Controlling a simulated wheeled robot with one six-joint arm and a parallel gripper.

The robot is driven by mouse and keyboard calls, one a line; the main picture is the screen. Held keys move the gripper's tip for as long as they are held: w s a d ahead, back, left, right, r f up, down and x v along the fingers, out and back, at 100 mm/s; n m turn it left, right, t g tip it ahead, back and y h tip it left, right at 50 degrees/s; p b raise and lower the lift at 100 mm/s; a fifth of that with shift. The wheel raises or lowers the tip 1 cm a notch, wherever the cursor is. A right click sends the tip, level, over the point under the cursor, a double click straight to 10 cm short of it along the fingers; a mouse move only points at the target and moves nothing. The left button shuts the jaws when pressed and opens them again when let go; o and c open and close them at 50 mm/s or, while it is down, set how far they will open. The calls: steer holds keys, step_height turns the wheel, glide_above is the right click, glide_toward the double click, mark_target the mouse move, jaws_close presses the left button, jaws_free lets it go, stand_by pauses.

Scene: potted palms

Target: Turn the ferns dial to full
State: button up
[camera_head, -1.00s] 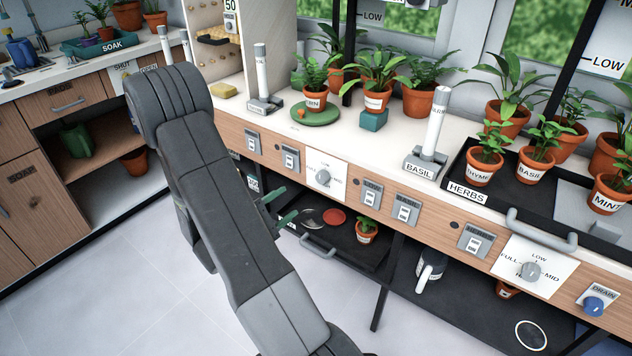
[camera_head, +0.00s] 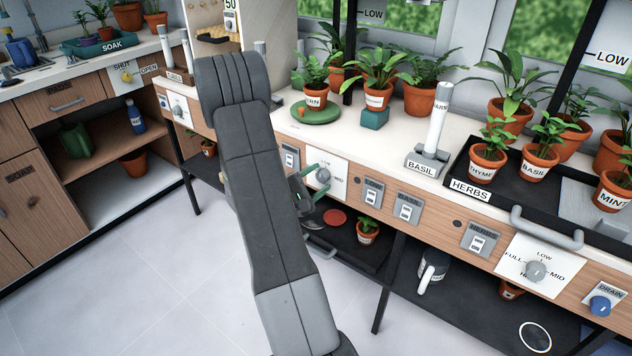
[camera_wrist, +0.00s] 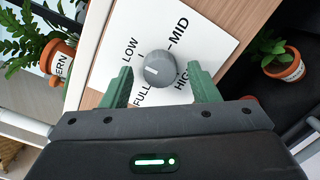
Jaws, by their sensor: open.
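A grey round dial (camera_head: 323,176) sits on a white plate (camera_head: 340,188) on the wooden counter front, below the potted fern. In the wrist view the dial (camera_wrist: 160,66) has LOW, MID, HIGH and FULL around it. A short white mark on its face lies on the side toward LOW and FULL; I cannot tell exactly which it points at. The plate's name is hidden. My gripper (camera_wrist: 159,72) is open, its green fingers on either side of the dial; contact cannot be told. In the head view my gripper (camera_head: 307,182) is at the plate, partly behind my arm.
A fern pot (camera_head: 314,100) stands on a green saucer above. Switches (camera_head: 373,193) sit right of the plate. A second dial (camera_head: 536,271) is farther right. A lower shelf (camera_head: 350,247) holds a small potted plant (camera_head: 367,231). The floor in front is clear.

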steer(key=c, duration=1)
steer(key=shift+m, duration=0.3)
